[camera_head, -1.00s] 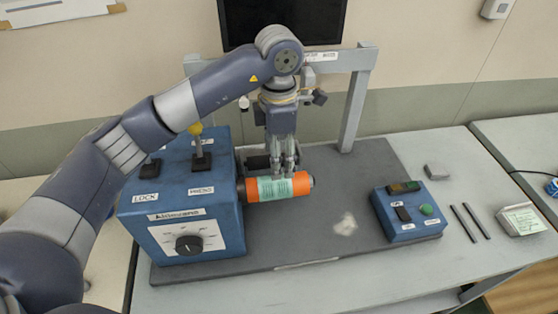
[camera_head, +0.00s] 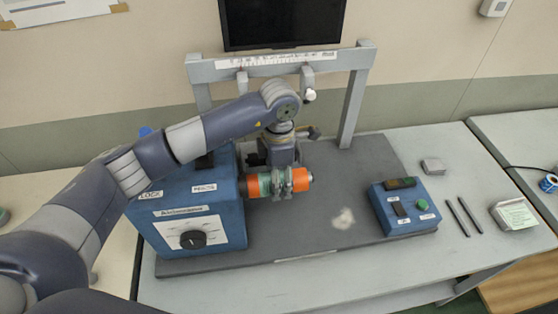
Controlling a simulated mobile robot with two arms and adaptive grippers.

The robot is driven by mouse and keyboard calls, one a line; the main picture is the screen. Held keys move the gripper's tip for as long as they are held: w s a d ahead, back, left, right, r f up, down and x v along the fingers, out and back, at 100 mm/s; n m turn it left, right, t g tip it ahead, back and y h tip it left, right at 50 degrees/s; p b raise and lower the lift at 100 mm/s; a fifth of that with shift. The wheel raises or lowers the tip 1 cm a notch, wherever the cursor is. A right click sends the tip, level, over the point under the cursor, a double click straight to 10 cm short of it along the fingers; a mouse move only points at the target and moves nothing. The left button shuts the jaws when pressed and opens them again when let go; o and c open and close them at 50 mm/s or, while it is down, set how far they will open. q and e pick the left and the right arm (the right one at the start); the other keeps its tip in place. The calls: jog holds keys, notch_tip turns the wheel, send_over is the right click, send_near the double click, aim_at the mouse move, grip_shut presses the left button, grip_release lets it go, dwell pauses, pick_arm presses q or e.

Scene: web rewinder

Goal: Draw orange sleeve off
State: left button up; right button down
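The orange sleeve (camera_head: 301,182) lies level on a shaft at the right side of the blue drive box. A green label band runs around its middle, partly covered by my fingers. My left gripper (camera_head: 276,184) reaches down from above and behind, with grey fingers across the middle of the sleeve. The fingers lie over its front face; the far side and underside are hidden, so I cannot tell whether they grip it. Orange shows on both sides of the fingers. My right gripper is not in view.
The blue drive box (camera_head: 203,232) with a dial stands left of the sleeve. A grey frame (camera_head: 353,105) rises behind. A blue control box (camera_head: 404,209) with a green button stands right. The dark base plate (camera_head: 315,225) is clear in front and right of the sleeve.

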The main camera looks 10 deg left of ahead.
pick_arm(q)
jog(key=shift+f, duration=0.85)
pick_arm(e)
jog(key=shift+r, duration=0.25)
pick_arm(q)
jog(key=c, duration=1.2)
jog(key=shift+d, duration=0.1)
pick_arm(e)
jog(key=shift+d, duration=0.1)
